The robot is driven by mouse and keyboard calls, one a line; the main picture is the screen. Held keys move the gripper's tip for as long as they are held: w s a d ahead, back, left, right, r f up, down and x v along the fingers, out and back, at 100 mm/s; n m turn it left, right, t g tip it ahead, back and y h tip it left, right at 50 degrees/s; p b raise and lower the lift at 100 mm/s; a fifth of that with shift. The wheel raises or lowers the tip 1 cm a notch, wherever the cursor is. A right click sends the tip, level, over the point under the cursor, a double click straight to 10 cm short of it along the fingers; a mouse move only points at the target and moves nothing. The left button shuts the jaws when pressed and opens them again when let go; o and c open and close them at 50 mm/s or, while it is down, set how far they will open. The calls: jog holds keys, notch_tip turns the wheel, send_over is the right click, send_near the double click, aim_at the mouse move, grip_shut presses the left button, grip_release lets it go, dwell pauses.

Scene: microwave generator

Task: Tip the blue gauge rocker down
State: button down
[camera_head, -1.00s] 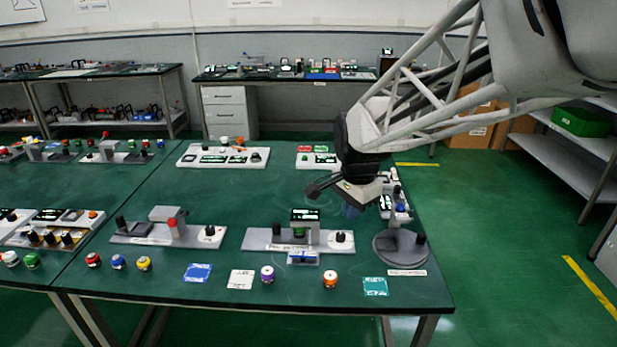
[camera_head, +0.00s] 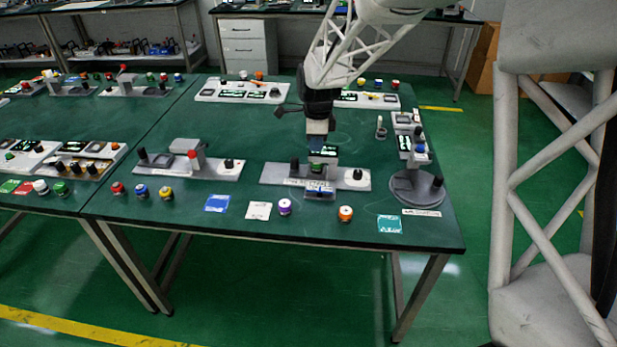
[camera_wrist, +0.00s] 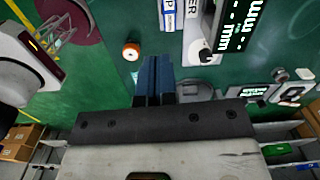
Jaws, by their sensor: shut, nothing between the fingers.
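The gauge device is a grey base (camera_head: 275,173) with a dark display (camera_head: 323,150), a green part and a black knob. The small blue rocker (camera_head: 320,190) sits at its front edge. In the wrist view, a blue piece with white lettering (camera_wrist: 168,18), likely the rocker, is cut off by the top edge. It lies beside a white label and a large display reading mm (camera_wrist: 240,25). My gripper (camera_head: 318,143) is above and behind the device, pointing down, apart from the rocker. Its blue fingers (camera_wrist: 153,65) are shut together and empty.
An orange-and-white button (camera_head: 345,213) and a purple one (camera_head: 285,207) stand on the table in front. A grey round base (camera_head: 400,190) is at the right. A device with a red-topped post (camera_head: 194,156) is at the left. Bare green table lies behind the gauge device.

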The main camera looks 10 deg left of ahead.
jog(key=shift+w+a+f+m, duration=0.25)
jog(key=shift+w+a+f, duration=0.2)
jog(key=shift+a+f, duration=0.15)
jog(key=shift+w+a+f+m, duration=0.25)
jog(key=shift+w+a+f, duration=0.2)
jog(key=shift+a, duration=0.15)
jog(key=shift+f, duration=0.1)
send_near(320, 189)
jog(key=a+f, duration=0.1)
jog(key=f, duration=0.1)
jog(key=a+f, duration=0.2)
jog(key=f, duration=0.1)
jog(key=a+f, duration=0.1)
jog(key=f, duration=0.1)
jog(key=shift+w+a+f, duration=0.1)
jog(key=shift+a+f, duration=0.1)
jog(key=shift+f, duration=0.05)
jog(key=shift+f, duration=0.4)
jog(key=shift+r, duration=0.25)
jog(key=shift+r, duration=0.6)
